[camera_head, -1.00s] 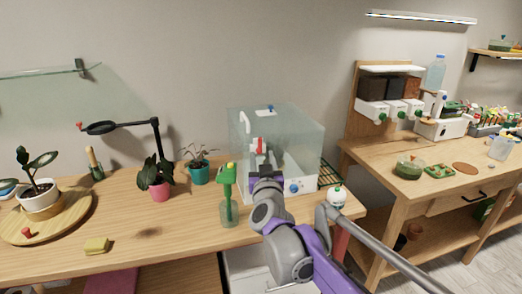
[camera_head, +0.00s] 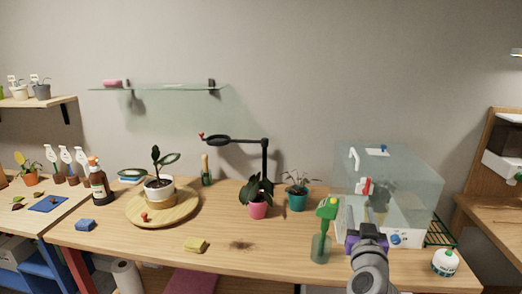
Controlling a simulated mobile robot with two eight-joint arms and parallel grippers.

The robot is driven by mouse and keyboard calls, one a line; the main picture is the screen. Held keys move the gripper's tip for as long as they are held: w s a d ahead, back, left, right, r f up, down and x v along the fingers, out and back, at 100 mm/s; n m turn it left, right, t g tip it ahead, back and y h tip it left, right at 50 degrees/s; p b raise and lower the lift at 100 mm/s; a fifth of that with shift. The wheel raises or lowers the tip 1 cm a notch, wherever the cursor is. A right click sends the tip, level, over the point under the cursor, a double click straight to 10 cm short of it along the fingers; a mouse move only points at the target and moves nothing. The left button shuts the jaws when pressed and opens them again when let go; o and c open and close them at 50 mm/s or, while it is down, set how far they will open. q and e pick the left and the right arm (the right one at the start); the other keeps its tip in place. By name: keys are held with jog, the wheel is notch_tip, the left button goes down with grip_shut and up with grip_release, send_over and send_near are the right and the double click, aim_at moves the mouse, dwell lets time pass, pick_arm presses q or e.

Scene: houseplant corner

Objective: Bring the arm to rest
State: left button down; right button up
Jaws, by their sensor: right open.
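My right gripper (camera_head: 367,232) is at the lower right, in front of the clear box (camera_head: 412,190) on the wooden table (camera_head: 290,258). It is open, and I see nothing between its fingers. My grey arm comes up behind it from the bottom edge. A red and white part (camera_head: 366,187) shows on the box just above the gripper. A green-topped sprayer (camera_head: 322,232) stands close to the left of the gripper. My left gripper is not in view.
Pink (camera_head: 258,210) and teal (camera_head: 297,200) plant pots, a black lamp (camera_head: 266,160) and a round wooden tray (camera_head: 160,218) stand further left.

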jog(key=s+a+f+n+g+y+p, duration=0.45)
jog(key=s+a+f+y, duration=0.3)
jog(key=s+a, duration=0.3)
jog(key=s+f+g+h+p, duration=0.1)
jog(key=s+f+g+p, duration=0.1)
jog(key=s+f, duration=0.3)
jog(key=s+a+f+g+p, duration=0.1)
jog(key=s+f+g+p, duration=0.2)
jog(key=s, duration=0.8)
notch_tip(320, 180, down, 3)
jog(key=shift+s+r+m+g+h, duration=0.15)
jog(key=shift+m+g+h, duration=0.25)
jog(key=shift+g, duration=0.65)
